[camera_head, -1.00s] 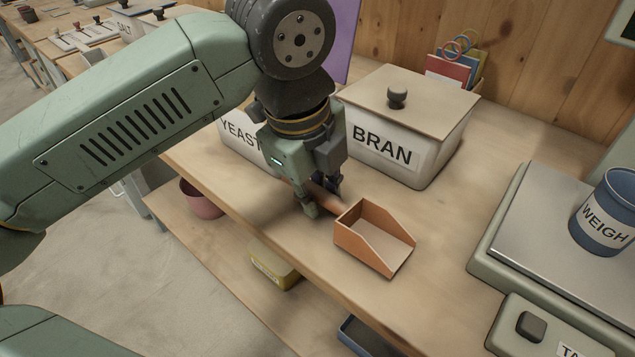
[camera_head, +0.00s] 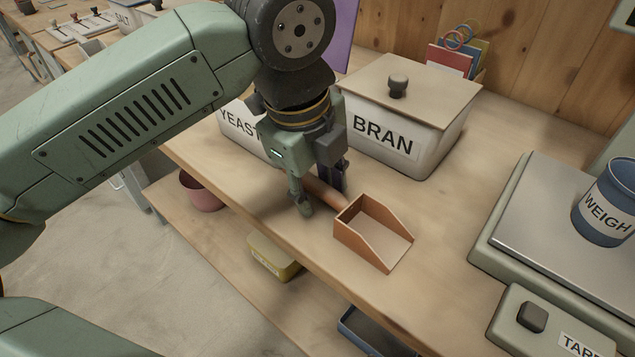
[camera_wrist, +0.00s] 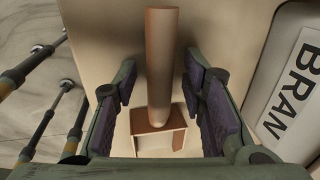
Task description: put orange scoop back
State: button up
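The orange scoop (camera_head: 362,238) lies on the wooden bench in front of the BRAN bin, its open tray toward the lower right and its round handle (camera_head: 322,190) toward my gripper. My gripper (camera_head: 325,197) points down over the handle with its fingers spread on either side of it. In the wrist view the handle (camera_wrist: 161,60) runs between the two dark finger pads (camera_wrist: 165,95), with a gap on both sides. The scoop's tray (camera_wrist: 160,132) shows below the handle there.
The white BRAN bin (camera_head: 408,130) with a knobbed lid stands close behind my gripper, and the YEAST bin (camera_head: 238,124) is beside it, partly hidden. A scale (camera_head: 560,225) with a blue WEIGH cup (camera_head: 606,207) is at the right. The bench's front edge is near the scoop.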

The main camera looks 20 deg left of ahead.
jog(key=shift+r+p, duration=0.1)
jog(key=shift+p, duration=0.2)
jog(key=shift+r+p, duration=0.2)
jog(key=shift+p, duration=0.1)
notch_tip(320, 180, up, 10)
jog(key=s+p, duration=0.1)
jog(key=p, duration=0.4)
jog(key=shift+s+a, duration=0.4)
jog(key=shift+a, duration=0.1)
